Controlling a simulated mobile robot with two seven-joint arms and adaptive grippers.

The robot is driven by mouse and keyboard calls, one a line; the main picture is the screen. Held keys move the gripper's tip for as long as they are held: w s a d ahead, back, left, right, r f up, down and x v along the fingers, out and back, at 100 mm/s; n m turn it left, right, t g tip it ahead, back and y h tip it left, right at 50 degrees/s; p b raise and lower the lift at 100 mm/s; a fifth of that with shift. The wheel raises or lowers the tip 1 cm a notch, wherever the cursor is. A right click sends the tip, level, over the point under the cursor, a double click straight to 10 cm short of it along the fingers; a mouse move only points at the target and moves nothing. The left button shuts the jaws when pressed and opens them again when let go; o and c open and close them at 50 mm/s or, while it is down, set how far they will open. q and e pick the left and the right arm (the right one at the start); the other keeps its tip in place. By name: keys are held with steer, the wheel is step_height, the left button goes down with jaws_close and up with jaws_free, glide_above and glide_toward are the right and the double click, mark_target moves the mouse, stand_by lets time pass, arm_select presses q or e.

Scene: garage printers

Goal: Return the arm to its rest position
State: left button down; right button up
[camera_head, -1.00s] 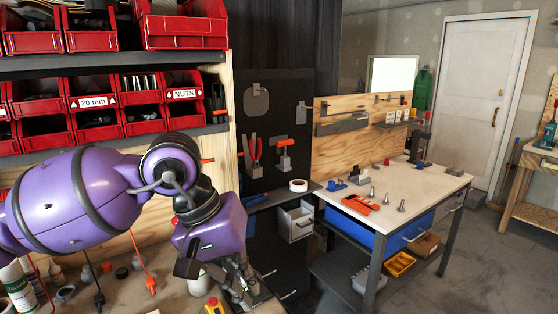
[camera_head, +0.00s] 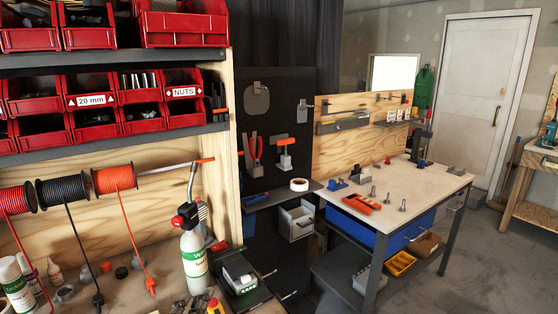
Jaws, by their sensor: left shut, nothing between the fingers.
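Neither of my grippers shows in the head view now, and I see no part of my left arm in it. The left workbench (camera_head: 120,290), where the arm was in front before, is now uncovered. A small dark device with a pale top (camera_head: 240,275) sits to the right of the bottle.
Red, black and orange wire spools (camera_head: 114,179) hang on a rod above the left bench. Red bins (camera_head: 92,102) fill the shelves above. A second table (camera_head: 425,180) with small tools stands to the right. Open floor (camera_head: 480,270) lies beyond it.

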arm_select(q)
steer(key=s+a+f+n+g+y, duration=0.1)
steer(key=s+a+f+n+g, duration=0.15)
steer(key=f, duration=0.35)
steer(key=s+a+f+n+g+y, duration=0.2)
steer(key=s+a+f+n, duration=0.1)
steer(key=s+f, duration=0.15)
steer(key=s+a+f+n+g, duration=0.1)
steer(key=s+f+n+g, duration=0.5)
steer(key=s, duration=0.7)
steer(key=s+a+f+n+g, duration=0.1)
steer(key=s+f+n+g, duration=0.3)
steer(key=s+f, duration=0.6)
steer(key=w+d+f+t+h, duration=0.1)
steer(key=w+d+f+t, duration=0.1)
steer(key=f, duration=0.3)
steer(key=w+d+f+m+t+h, duration=0.1)
steer(key=w+d+f+t, duration=0.1)
steer(key=f+t, duration=0.2)
step_height(320, 180, down, 2)
steer(key=shift+w+d+f+b, duration=0.1)
steer(key=shift+w+d+b, duration=0.15)
steer(key=shift+b, duration=0.2)
steer(key=shift+m, duration=0.25)
